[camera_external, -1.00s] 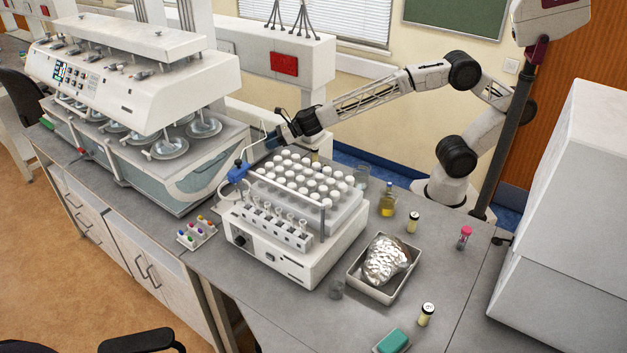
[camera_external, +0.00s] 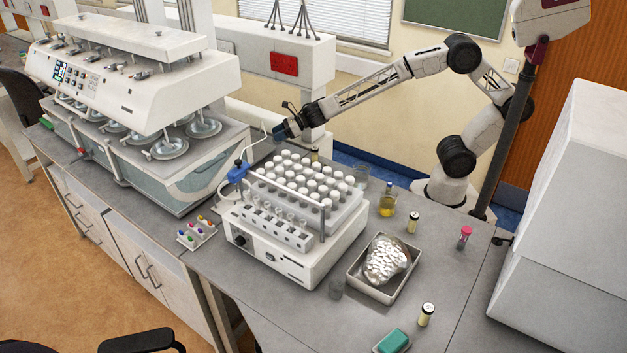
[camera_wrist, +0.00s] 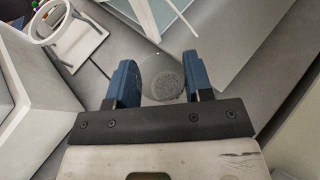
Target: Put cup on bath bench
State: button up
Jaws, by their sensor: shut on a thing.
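My gripper (camera_wrist: 158,80) is shut on a clear glass cup (camera_wrist: 165,87), which shows between the blue fingers in the wrist view. In the external view my gripper (camera_external: 279,131) is behind the white sampler, above the far side of the bench. The cup cannot be made out there. The grey bench (camera_external: 160,203) carries the large white bath apparatus (camera_external: 130,75) at the left, with its clear water bath (camera_external: 200,180) below.
The white sampler (camera_external: 290,255) with several capped vials stands in front of my gripper. A thin tube with a blue clamp (camera_external: 238,172) rises close by.

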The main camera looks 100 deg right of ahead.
jog(key=shift+h, duration=0.3)
jog(key=shift+s+d, duration=0.35)
jog(key=shift+d, duration=0.35)
jog(key=shift+s+d, duration=0.4)
jog(key=shift+d, duration=0.25)
jog(key=shift+s+d, duration=0.35)
jog(key=shift+d, duration=0.35)
jog(key=shift+f, duration=0.1)
jog(key=shift+f, duration=2.75)
jog(key=shift+f, duration=0.1)
jog(key=shift+f, duration=2)
jog(key=shift+f, duration=0.15)
jog(key=o, duration=0.9)
